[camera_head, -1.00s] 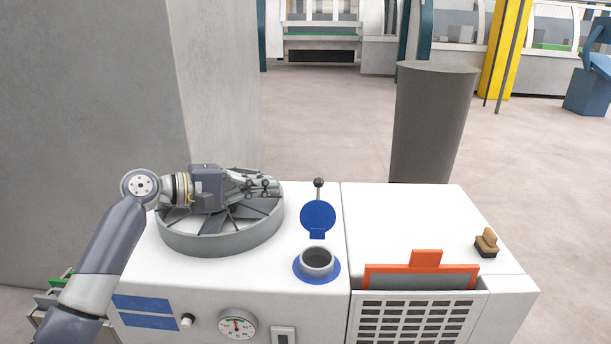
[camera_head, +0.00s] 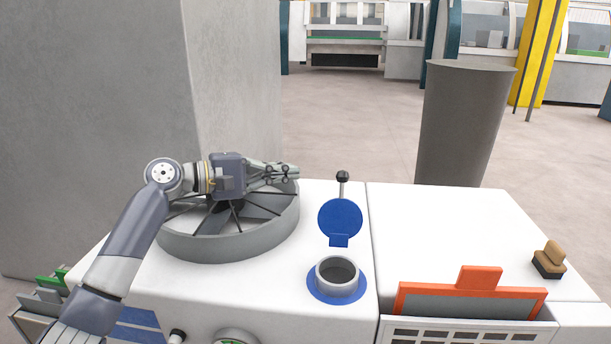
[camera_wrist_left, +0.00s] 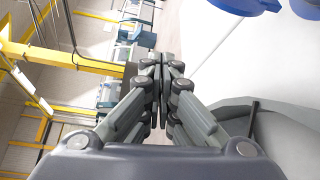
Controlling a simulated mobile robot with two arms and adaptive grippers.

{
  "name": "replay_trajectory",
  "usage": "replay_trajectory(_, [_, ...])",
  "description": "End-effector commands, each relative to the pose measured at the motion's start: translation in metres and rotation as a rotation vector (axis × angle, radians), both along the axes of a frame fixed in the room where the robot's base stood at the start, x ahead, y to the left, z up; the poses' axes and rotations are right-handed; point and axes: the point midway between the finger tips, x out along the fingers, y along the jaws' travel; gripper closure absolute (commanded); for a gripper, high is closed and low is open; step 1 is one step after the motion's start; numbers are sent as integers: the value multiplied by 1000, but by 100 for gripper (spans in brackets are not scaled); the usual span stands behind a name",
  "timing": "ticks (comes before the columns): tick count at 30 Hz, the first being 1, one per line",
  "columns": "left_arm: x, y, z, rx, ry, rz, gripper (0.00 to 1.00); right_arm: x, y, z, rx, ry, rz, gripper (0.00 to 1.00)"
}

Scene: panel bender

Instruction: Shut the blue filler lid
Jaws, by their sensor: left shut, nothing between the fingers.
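The blue filler lid (camera_head: 340,218) stands open and upright behind the filler neck (camera_head: 338,275), a grey open cup with a blue ring around its base on the white machine top. My left gripper (camera_head: 297,172) is shut and empty. It is above the back right rim of the round fan, left of the lid and apart from it. In the left wrist view the gripper's fingertips (camera_wrist_left: 162,62) are together, and part of the blue lid (camera_wrist_left: 245,5) shows at the top edge. My right gripper is not in view.
The grey fan ring (camera_head: 225,240) lies under my left arm. A black-knobbed lever (camera_head: 342,178) stands just behind the lid. An orange-framed panel (camera_head: 480,280) and a wooden-handled brush (camera_head: 549,259) are on the right. The white top (camera_head: 440,225) between them is mostly clear.

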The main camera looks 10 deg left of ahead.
Motion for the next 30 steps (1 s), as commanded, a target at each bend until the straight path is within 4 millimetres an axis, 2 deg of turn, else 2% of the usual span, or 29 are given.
replay_trajectory(12, [38,-69,-4,0,0,-2,100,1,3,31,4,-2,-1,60])
replay_trajectory(15, [44,-81,-7,3,-1,0,100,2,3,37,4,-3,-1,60])
replay_trajectory(24, [16,-84,-1,3,-2,0,100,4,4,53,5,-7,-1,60])
replay_trajectory(30, [7,-86,0,2,-1,0,100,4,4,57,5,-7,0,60])
